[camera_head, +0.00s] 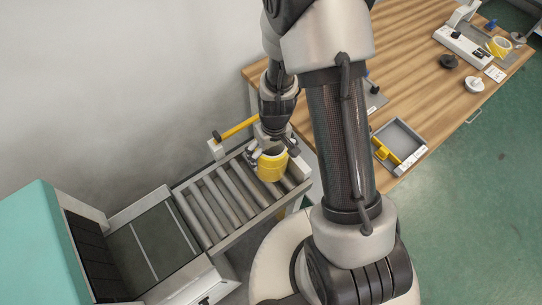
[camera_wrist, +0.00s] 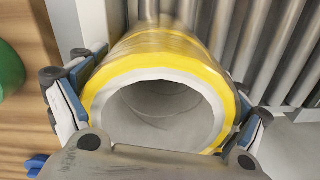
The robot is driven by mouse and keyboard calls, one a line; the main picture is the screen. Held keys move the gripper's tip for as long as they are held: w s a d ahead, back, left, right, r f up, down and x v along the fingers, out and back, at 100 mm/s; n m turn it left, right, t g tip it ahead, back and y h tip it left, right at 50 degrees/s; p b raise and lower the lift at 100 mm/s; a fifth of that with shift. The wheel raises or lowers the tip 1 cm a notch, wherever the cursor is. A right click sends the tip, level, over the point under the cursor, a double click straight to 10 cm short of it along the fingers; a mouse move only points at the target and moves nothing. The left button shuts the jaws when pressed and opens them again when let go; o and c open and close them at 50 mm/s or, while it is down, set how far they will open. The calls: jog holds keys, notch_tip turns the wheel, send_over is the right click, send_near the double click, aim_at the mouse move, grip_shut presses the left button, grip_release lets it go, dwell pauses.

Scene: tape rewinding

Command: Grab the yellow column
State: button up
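The yellow column (camera_head: 271,168) is a hollow yellow roll with a pale inner core, at the right end of the roller conveyor. In the wrist view the yellow column (camera_wrist: 168,50) fills the middle, its open end facing the camera. My gripper (camera_head: 270,150) is at the column, with one finger on each side. In the wrist view my gripper (camera_wrist: 160,105) has its blue-lined pads pressed against the left and right outer walls of the column. Whether the column's far end touches the rollers is hidden.
The roller conveyor (camera_head: 215,205) runs to a teal machine (camera_head: 50,245) at left. A yellow bar (camera_head: 238,128) stands behind it.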

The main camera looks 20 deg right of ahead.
jog(key=c, duration=0.9)
jog(key=shift+c, duration=0.4)
jog(key=shift+r, duration=0.1)
